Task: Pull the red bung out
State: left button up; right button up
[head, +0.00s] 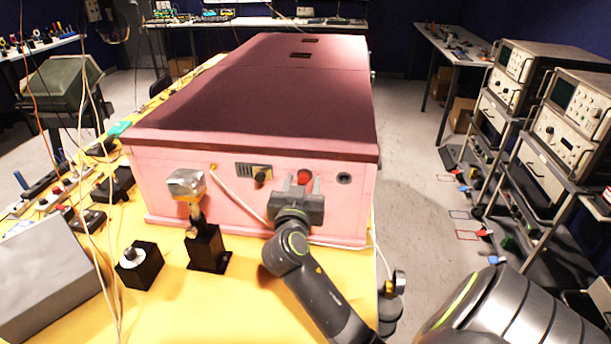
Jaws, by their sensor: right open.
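The red bung (304,177) sits in the front face of the pink foam enclosure (160,153), toward its right side. My right gripper (302,186) is in front of that face with its two fingers apart, one on each side of the bung as seen here. The fingers hide part of the bung's surroundings, and I cannot tell whether they touch it. My left gripper is not in view.
An empty round port (344,179) is right of the bung. A metal-topped device on a black block (205,248) and another black block (139,264) stand on the yellow table (200,310).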

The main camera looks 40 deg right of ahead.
grip_shut()
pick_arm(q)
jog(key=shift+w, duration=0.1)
pick_arm(e)
jog(key=shift+s+a, duration=0.1)
jog(key=shift+a, duration=0.05)
